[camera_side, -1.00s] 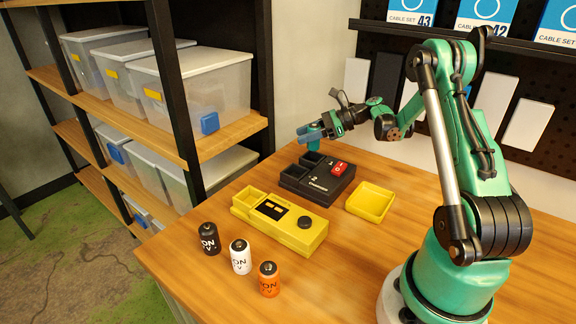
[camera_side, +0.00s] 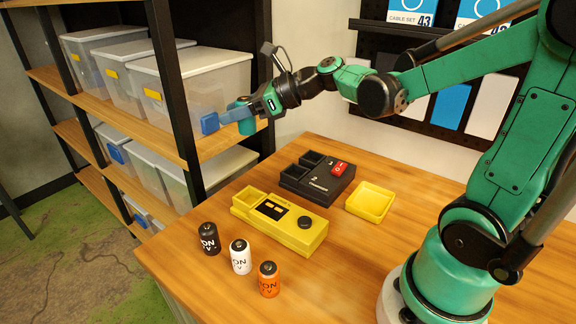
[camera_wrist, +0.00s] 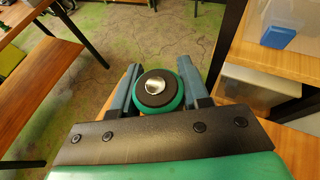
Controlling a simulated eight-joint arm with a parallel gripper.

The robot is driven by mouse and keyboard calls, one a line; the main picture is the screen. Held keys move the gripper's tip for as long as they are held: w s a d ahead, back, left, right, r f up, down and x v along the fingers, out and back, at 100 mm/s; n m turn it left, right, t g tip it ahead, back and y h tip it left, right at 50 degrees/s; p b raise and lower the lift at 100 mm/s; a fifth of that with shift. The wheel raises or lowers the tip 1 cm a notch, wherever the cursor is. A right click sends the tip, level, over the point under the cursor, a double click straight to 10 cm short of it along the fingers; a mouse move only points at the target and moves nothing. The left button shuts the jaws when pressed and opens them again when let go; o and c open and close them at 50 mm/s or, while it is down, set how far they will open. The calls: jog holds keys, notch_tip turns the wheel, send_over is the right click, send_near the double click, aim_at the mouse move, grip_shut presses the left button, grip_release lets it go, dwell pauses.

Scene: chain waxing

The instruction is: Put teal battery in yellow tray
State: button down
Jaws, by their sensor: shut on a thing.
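My gripper (camera_side: 236,114) is shut on the teal battery (camera_side: 246,125) and holds it in the air, in front of the shelf and beyond the table's back left edge. In the wrist view the battery (camera_wrist: 158,91) sits between the two blue fingers, with its dark end and metal tip facing the camera. The yellow tray (camera_side: 370,201) lies on the table to the right of the black charger, well to the right of my gripper and lower. It looks empty.
A black charger (camera_side: 318,176) with a red switch and a yellow device (camera_side: 279,222) with an open compartment lie on the table. Black (camera_side: 208,239), white (camera_side: 240,257) and orange (camera_side: 268,280) batteries stand at the front left. A shelf (camera_side: 226,137) with clear bins stands at the left.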

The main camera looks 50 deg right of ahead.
notch_tip(320, 180, up, 8)
jog(key=a+m+t+h, duration=0.1)
jog(key=a+m+h, duration=0.1)
jog(key=shift+w+f+m+h, duration=0.25)
jog(key=shift+m+h, duration=0.05)
dwell(0.5)
jog(key=w+d+f+n+y, duration=0.25)
jog(key=d+f, duration=0.35)
jog(key=d, duration=0.5)
jog(key=s+d+f+n+g+y, duration=0.1)
jog(key=s+d+f, duration=0.3)
jog(key=d+f, duration=0.4)
jog(key=shift+s+d+f+n+g+y, duration=0.25)
jog(key=shift+s+d+n+g+y, duration=0.15)
jog(key=shift+d, duration=0.8)
